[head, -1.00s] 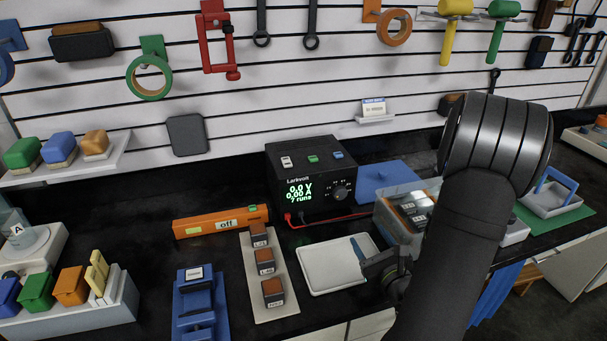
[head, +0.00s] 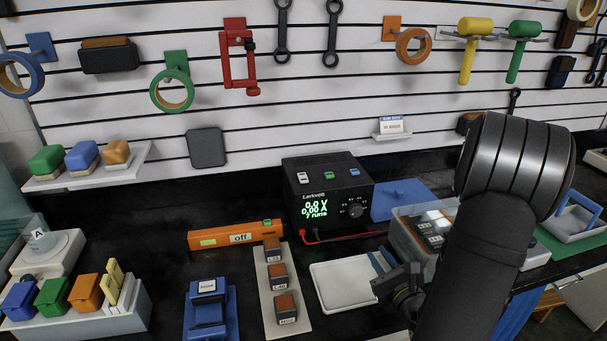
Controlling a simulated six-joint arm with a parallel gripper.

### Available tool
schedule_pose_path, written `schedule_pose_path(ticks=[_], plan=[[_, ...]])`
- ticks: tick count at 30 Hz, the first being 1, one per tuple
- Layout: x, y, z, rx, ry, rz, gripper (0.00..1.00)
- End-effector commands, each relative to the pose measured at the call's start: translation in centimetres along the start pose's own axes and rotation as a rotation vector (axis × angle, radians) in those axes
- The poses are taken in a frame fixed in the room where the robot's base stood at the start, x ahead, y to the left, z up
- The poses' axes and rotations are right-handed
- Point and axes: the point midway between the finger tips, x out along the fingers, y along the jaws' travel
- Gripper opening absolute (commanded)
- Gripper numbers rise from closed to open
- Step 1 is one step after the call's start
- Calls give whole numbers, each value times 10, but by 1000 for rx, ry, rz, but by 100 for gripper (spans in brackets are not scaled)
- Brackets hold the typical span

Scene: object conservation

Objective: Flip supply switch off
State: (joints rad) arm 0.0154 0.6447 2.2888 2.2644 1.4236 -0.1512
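The black power supply (head: 326,196) stands at the back of the bench. Its green display reads 0.0 V, 0.00 A and 7 runs, and a knob sits beside it. White, green and blue switches (head: 328,175) sit on its top. In front and to the left lies an orange bar (head: 215,236) with a label reading "off" and a small green part at its right end. My gripper (head: 392,286) is low over the right edge of the white tray, right of and nearer than the supply. Its fingers are dark and partly hidden, so I cannot tell their opening.
A white tray (head: 335,297) lies beside my gripper, with a blue-handled item at its right edge. A strip of labelled blocks (head: 265,300) and a blue stand (head: 225,318) are further left. A clear bin (head: 405,240) stands behind the gripper. Red and black leads run from the supply.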

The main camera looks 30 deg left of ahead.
Motion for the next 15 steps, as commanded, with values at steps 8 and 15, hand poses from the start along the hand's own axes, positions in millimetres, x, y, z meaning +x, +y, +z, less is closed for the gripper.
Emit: schedule_pose_path(ticks=[8,15], plan=[[40,57,28,-269,-34,382,0],[59,99,43,-635,-53,715,0]])
